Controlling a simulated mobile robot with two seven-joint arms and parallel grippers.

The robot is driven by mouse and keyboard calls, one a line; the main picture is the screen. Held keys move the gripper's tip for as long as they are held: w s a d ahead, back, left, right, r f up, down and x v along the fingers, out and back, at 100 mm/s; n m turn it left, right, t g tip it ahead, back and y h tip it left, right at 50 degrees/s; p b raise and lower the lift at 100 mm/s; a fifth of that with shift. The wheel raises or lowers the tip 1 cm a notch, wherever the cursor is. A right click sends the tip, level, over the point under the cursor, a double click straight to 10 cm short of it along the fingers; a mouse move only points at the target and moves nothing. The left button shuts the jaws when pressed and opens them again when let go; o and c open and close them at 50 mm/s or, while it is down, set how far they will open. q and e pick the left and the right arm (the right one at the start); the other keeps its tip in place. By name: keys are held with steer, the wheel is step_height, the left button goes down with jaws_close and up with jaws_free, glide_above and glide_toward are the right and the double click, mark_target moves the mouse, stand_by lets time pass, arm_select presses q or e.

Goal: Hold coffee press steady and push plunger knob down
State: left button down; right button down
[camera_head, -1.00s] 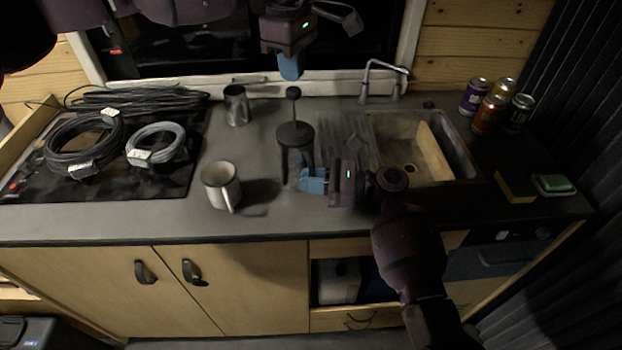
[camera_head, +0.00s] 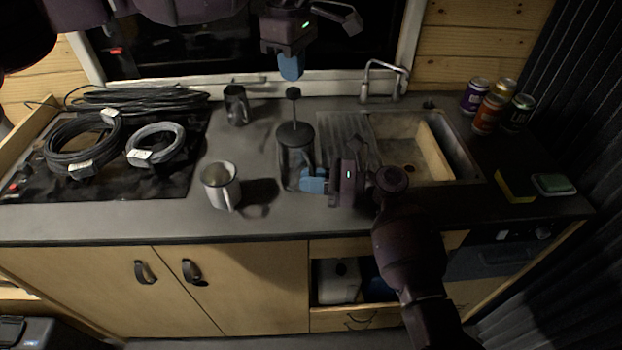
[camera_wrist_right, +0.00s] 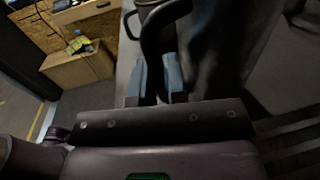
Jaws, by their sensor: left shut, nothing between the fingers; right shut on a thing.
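The coffee press (camera_head: 294,153) stands upright on the counter, left of the sink, with its plunger knob (camera_head: 293,93) raised on a rod above the lid. My right gripper (camera_head: 308,182) is low at the right side of the press and shut on its handle. In the right wrist view the dark handle (camera_wrist_right: 152,45) runs down between the two blue fingers (camera_wrist_right: 156,80). My left gripper (camera_head: 291,68) is shut and empty, pointing down just above the knob; a small gap shows between them.
A white mug (camera_head: 220,184) stands left of the press and a metal jug (camera_head: 237,104) stands behind it. Coiled cables (camera_head: 80,145) lie on the dark stovetop. The sink (camera_head: 455,150) with its faucet (camera_head: 385,80) is right of the press. Several cans (camera_head: 489,113) stand at far right.

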mark_target(293, 89)
arm_select(q)
steer(key=shift+f, duration=0.15)
stand_by(0.3)
steer(key=shift+f, duration=3.9)
steer(key=shift+r, duration=2.5)
arm_select(e)
steer(key=c, duration=1.1)
jaws_free()
